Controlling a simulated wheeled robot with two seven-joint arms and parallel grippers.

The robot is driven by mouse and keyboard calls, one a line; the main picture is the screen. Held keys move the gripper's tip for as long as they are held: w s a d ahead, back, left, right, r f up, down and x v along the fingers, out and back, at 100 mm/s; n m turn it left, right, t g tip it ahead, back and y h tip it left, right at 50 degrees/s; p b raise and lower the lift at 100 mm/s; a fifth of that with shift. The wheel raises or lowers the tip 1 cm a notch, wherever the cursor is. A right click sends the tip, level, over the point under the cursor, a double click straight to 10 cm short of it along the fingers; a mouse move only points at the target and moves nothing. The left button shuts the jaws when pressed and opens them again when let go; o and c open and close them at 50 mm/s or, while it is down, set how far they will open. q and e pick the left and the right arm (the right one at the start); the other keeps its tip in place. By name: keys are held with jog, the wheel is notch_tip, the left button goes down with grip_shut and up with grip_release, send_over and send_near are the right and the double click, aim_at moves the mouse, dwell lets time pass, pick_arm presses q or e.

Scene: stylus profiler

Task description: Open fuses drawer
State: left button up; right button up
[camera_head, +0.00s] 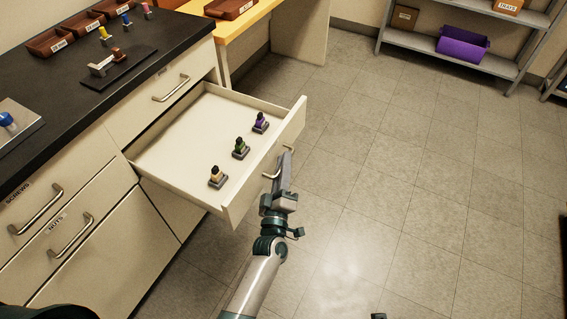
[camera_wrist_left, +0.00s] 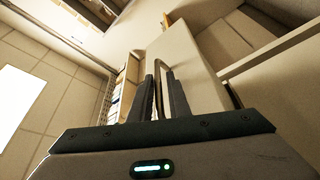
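A white drawer (camera_head: 182,137) stands pulled out from the dark-topped cabinet. Its front panel (camera_head: 238,199) faces the floor area on the right, and any label on it is hidden from the head view. Three small pieces stand in it: a pale-topped one (camera_head: 217,176), a green one (camera_head: 240,148) and a purple one (camera_head: 260,122). My left gripper (camera_head: 284,166) is at the drawer's handle (camera_head: 271,176). In the left wrist view the handle (camera_wrist_left: 158,84) lies between the two close fingers, which appear shut on it.
Closed drawers labelled SCREWS (camera_head: 36,209) and NUTS (camera_head: 71,234) are at the left. Another closed drawer (camera_head: 160,92) is above the open one. The black countertop (camera_head: 110,35) holds brown bins and small parts.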

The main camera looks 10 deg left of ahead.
pick_arm(q)
jog(key=shift+s, duration=0.1)
